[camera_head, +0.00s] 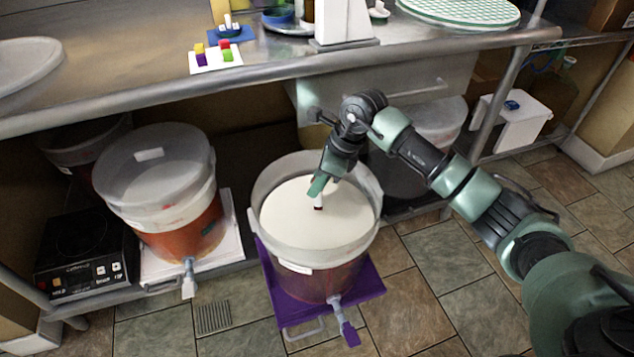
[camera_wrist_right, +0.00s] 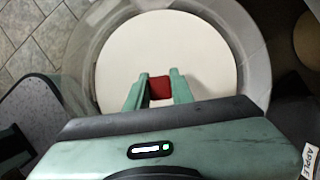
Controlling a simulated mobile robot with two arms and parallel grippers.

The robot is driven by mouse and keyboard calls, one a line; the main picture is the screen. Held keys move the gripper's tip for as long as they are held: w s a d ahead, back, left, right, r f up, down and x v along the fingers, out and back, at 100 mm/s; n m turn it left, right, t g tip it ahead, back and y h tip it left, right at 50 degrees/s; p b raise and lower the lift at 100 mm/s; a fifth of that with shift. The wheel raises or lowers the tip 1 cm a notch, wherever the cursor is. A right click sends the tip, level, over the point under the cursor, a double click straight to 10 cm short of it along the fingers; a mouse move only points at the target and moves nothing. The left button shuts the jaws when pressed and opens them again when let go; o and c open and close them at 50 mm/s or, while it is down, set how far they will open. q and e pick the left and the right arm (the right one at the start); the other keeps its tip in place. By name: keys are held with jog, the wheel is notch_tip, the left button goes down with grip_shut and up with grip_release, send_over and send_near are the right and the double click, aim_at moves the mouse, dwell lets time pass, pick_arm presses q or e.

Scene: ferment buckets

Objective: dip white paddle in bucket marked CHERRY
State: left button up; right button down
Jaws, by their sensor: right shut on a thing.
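My right gripper (camera_head: 317,188) reaches down into the open top of the middle bucket (camera_head: 273,232). It is shut on a small red piece (camera_wrist_right: 160,88), which shows between the fingers in the wrist view. A red and white tip (camera_head: 318,203) shows just below the fingers in the head view. A round white surface (camera_head: 290,212) fills the bucket's mouth below the gripper. I cannot tell whether this is the bucket's contents or part of a paddle. The bucket's front label (camera_head: 295,267) is too small to read. My left gripper is not in view.
A clear-lidded bucket (camera_head: 150,180) with orange-red contents stands at left beside a black hot plate (camera_head: 80,262). A purple stand (camera_head: 372,283) lies under the middle bucket. The metal counter (camera_head: 130,90) overhangs behind. An APPLE label (camera_wrist_right: 309,160) shows at the wrist view's right edge.

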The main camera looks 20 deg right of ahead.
jog(key=shift+r, duration=0.25)
jog(key=shift+r+p, duration=0.25)
jog(key=shift+p, duration=0.05)
notch_tip(320, 180, up, 3)
jog(key=shift+f+p, duration=0.1)
jog(key=shift+p, duration=0.9)
jog(key=shift+r, duration=0.45)
jog(key=shift+r+p, duration=0.9)
jog(key=shift+r, duration=0.05)
jog(key=shift+r+p, duration=0.5)
jog(key=shift+r, duration=0.2)
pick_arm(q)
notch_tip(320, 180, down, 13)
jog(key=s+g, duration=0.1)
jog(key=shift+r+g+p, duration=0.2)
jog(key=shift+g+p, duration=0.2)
pick_arm(e)
jog(key=shift+r, duration=0.7)
